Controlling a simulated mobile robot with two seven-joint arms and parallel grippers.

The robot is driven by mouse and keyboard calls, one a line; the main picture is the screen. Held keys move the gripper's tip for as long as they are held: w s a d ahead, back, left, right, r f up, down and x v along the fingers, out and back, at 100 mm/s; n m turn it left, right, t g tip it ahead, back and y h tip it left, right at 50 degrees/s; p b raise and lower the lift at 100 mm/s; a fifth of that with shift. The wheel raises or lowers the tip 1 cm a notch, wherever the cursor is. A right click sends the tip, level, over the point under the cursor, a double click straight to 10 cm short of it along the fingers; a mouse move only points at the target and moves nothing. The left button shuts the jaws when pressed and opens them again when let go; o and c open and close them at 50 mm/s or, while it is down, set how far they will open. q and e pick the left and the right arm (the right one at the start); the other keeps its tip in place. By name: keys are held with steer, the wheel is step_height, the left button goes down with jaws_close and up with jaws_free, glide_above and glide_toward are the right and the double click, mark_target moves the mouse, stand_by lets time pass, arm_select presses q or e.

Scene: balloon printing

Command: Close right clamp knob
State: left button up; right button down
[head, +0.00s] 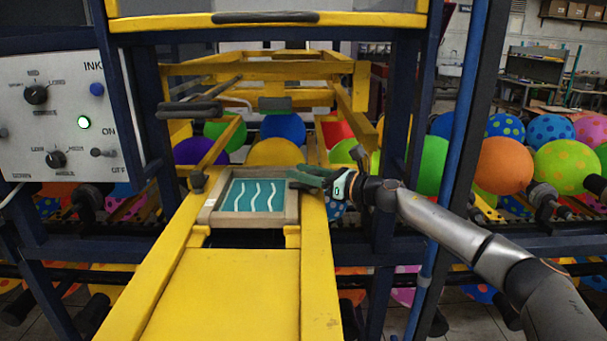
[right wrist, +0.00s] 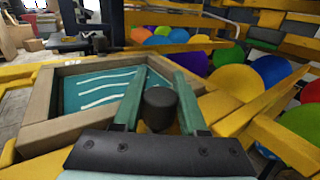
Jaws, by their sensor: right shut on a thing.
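A wooden frame (head: 207,207) with a teal screen and white wavy lines (head: 254,195) lies on the yellow printing bed. My right gripper (head: 303,178) is at the frame's right far corner, with its green fingers pointing left. In the right wrist view, the dark round right clamp knob (right wrist: 160,107) sits between the two fingers of the gripper (right wrist: 159,78), which is shut on it. In the head view the fingers hide this knob. The dark left clamp knob (head: 197,181) stands at the frame's left side. My left gripper is not in view.
A control panel (head: 57,112) with ink knobs and a lit green button is at the left. A blue post (head: 455,130) stands close to my right arm. Colourful balloons (head: 505,165) fill racks behind and beside the press. The yellow bed (head: 215,292) in front is clear.

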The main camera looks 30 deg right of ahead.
steer(key=shift+a, duration=0.25)
steer(key=shift+c, duration=2.2)
jaws_free()
steer(key=shift+d, duration=0.1)
steer(key=shift+s+d+f, duration=0.1)
steer(key=shift+s+d, duration=0.05)
steer(key=shift+s, duration=0.1)
arm_select(q)
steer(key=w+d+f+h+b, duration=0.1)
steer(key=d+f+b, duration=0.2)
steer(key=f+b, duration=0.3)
steer(key=b, duration=0.3)
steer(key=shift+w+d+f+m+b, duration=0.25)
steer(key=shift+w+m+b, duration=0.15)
arm_select(e)
steer(key=v, duration=1.2)
